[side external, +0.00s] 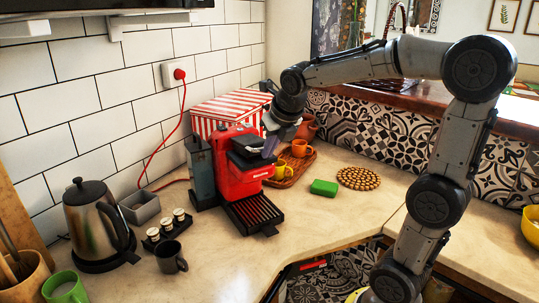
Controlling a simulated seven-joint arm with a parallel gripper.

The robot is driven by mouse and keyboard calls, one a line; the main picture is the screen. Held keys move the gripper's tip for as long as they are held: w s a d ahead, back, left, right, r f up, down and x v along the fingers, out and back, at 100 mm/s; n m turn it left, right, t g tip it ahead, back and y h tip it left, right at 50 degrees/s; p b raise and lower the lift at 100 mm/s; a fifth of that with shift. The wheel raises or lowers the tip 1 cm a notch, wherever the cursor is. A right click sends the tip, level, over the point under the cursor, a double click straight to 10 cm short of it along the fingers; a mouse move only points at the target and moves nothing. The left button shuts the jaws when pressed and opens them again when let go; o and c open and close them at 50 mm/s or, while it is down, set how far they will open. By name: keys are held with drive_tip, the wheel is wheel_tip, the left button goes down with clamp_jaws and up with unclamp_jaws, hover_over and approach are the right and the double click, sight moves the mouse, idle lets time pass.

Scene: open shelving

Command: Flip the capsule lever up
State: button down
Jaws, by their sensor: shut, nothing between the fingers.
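A red capsule coffee machine (230,180) stands on the counter near the tiled wall, with a grey tank at its left side and a black drip tray in front. A black part (245,146) sits on its top; I cannot clearly separate the capsule lever from it or tell its position. My gripper (269,151) is shut and points down at the right side of the machine's top, close to the black part. I cannot tell whether it touches it. My wrist is above the fingers.
A kettle (94,222), capsule holder (167,230) and dark mug (171,257) stand left. The front counter is clear.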

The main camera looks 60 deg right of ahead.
drive_tip(key=w+d+r, duration=0.3)
drive_tip(key=w+r, duration=0.3)
drive_tip(key=w+d+r+g, duration=0.1)
drive_tip(key=w+d+r, duration=0.3)
drive_tip(key=w+r, duration=0.2)
drive_tip(key=shift+w+d+r, duration=0.3)
drive_tip(key=shift+r, duration=0.45)
idle(0.3)
drive_tip(key=v, duration=0.7)
drive_tip(key=shift+r+y, duration=0.25)
drive_tip(key=shift+y, duration=0.05)
drive_tip(key=shift+s, duration=0.1)
idle(0.3)
